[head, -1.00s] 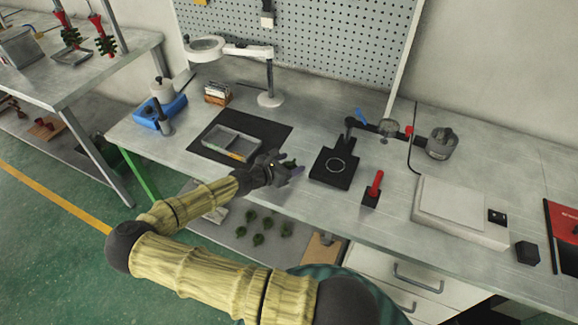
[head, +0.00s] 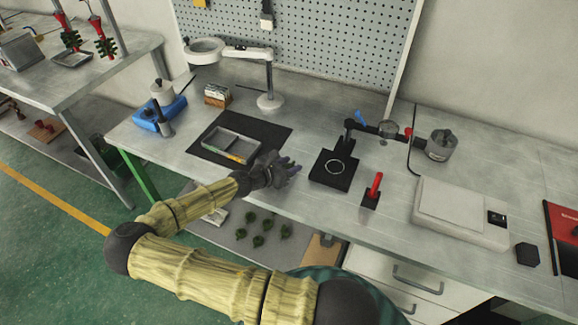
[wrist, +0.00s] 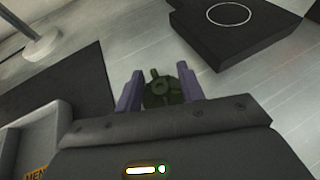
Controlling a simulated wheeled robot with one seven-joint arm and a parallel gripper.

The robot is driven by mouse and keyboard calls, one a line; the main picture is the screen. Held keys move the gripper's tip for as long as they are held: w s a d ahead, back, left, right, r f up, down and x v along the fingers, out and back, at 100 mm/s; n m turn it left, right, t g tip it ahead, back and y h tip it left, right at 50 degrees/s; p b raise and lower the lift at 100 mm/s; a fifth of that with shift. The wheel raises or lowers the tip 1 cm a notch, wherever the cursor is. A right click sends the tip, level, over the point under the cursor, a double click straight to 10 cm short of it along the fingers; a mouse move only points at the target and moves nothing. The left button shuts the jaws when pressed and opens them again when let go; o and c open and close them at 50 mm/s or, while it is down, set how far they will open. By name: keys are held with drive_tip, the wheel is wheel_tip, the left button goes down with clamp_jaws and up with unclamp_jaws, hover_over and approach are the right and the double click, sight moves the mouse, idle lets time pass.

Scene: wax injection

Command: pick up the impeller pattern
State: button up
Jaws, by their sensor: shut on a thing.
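The impeller pattern (wrist: 161,92) is a small dark green finned piece. In the wrist view it sits between the two purple-tipped fingers of my gripper (wrist: 159,90), which is shut on it. In the head view my gripper (head: 289,170) is over the bench, between the grey tray and the black stand. The pattern is hardly visible there, hidden by the fingers. How far it is above the bench top I cannot tell.
A grey tray (head: 208,142) lies on a black mat (head: 275,131) left of my gripper. A black stand (head: 323,176) with a white ring mark is to the right, beside a red-handled tool (head: 376,182). Several green pieces (head: 268,224) lie on the lower shelf.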

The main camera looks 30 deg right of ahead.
sight(289, 165)
drive_tip(key=shift+r, duration=0.3)
clamp_jaws()
wheel_tip(289, 165, up, 9)
drive_tip(key=shift+r, duration=0.1)
